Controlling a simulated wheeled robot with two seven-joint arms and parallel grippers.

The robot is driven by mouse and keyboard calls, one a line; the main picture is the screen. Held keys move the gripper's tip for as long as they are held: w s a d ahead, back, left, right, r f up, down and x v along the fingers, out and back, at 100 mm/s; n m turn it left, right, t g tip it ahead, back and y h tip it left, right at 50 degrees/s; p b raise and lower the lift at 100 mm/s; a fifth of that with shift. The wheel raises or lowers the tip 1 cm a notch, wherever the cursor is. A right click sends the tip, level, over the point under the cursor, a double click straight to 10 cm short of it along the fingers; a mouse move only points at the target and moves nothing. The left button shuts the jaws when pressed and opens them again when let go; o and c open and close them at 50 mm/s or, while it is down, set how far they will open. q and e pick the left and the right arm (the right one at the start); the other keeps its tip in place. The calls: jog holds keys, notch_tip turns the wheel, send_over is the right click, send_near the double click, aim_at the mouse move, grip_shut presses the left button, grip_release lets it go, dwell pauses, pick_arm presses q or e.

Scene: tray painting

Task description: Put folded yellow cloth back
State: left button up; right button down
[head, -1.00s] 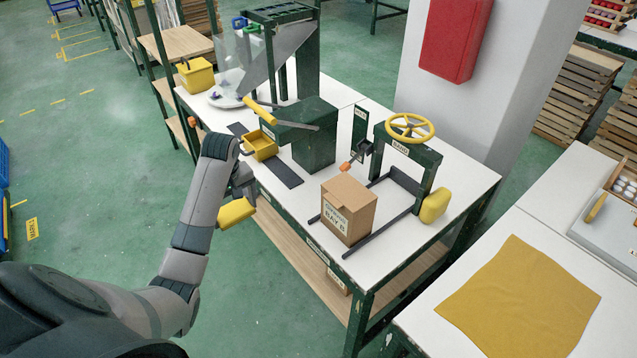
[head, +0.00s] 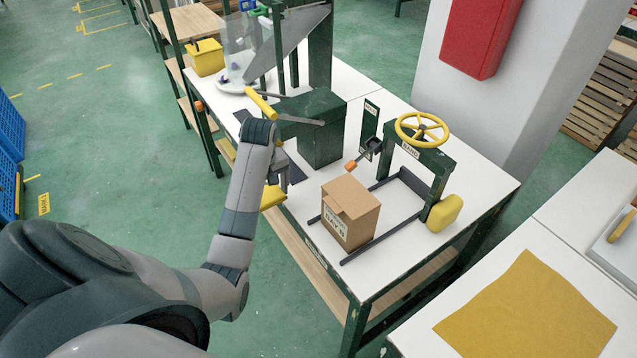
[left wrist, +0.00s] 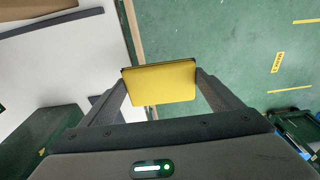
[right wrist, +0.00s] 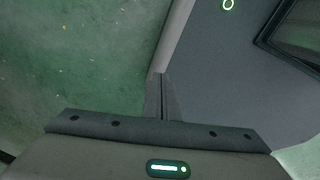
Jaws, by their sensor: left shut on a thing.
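The folded yellow cloth (left wrist: 162,84) is a flat, slab-like piece held between the two fingers of my left gripper (left wrist: 160,75). In the head view, the cloth (head: 272,197) hangs beside the front left edge of the white bench, partly hidden by the left gripper (head: 281,178). In the left wrist view, green floor and the bench edge lie beyond it. My right gripper (right wrist: 162,97) shows only in the right wrist view, its fingers together with nothing between them.
The white bench (head: 395,262) carries a cardboard box (head: 350,212), a green frame with a yellow handwheel (head: 422,128) and a yellow pad (head: 445,211). A flat yellow sheet (head: 530,312) lies on the right table. A yellow bin (head: 206,57) stands at the back left.

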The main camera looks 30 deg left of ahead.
aim_at(281, 190)
pick_arm(q)
jog(key=w, duration=0.1)
jog(key=w+d, duration=0.1)
jog(key=w, duration=0.1)
jog(key=w+d+p, duration=0.1)
jog(key=shift+w+r, duration=0.15)
jog(key=shift+w, duration=0.05)
jog(key=w+d, duration=0.1)
jog(key=w, duration=0.3)
jog(key=w+d+p, duration=0.1)
jog(key=w+d, duration=0.1)
jog(key=w, duration=0.2)
jog(key=w+d+p, duration=0.1)
jog(key=w, duration=0.3)
jog(key=shift+w+d, duration=0.1)
jog(key=shift+d, duration=0.3)
pick_arm(e)
jog(key=r, duration=0.1)
jog(key=w+r, duration=0.1)
jog(key=r, duration=0.1)
jog(key=shift+w, duration=0.2)
pick_arm(q)
jog(key=shift+f, duration=0.2)
pick_arm(e)
jog(key=shift+r, duration=0.1)
